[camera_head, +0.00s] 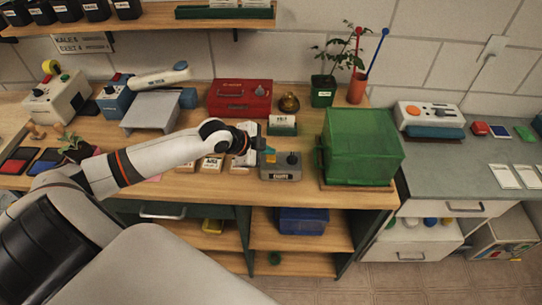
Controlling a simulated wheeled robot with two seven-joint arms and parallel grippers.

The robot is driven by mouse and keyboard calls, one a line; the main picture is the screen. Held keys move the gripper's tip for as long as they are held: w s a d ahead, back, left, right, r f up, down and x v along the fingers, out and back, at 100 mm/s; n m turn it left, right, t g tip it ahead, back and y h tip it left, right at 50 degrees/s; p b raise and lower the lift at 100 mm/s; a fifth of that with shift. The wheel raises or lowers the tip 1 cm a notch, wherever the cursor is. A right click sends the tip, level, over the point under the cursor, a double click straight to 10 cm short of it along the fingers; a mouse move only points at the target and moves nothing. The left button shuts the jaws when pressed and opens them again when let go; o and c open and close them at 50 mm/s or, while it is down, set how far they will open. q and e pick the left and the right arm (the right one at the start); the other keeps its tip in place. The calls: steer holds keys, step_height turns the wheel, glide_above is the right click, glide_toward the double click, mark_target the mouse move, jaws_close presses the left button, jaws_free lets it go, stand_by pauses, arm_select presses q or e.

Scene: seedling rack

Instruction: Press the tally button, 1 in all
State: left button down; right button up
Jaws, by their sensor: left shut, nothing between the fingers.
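A small grey box (281,174) with a dark label plate on its front stands near the front edge of the wooden bench. A dark round knob (292,158) sits on its top right. Something small and orange shows at its top left, partly hidden by my gripper; I cannot tell for sure that it is the button. My left gripper (268,150) reaches in from the left, shut and empty, with its tips just above the box's left part. I cannot tell whether they touch it. My right gripper is not in view.
A green translucent bin (362,147) stands close to the right of the box. Behind are a red case (240,98), a small card holder (282,125) and a potted plant (323,91). A grey stand (152,110) is at the left. White packets lie under my forearm.

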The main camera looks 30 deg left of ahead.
mark_target(267, 160)
arm_select(q)
steer(key=shift+r+p, duration=2.45)
steer(key=shift+r, duration=0.15)
steer(key=shift+f, duration=0.1)
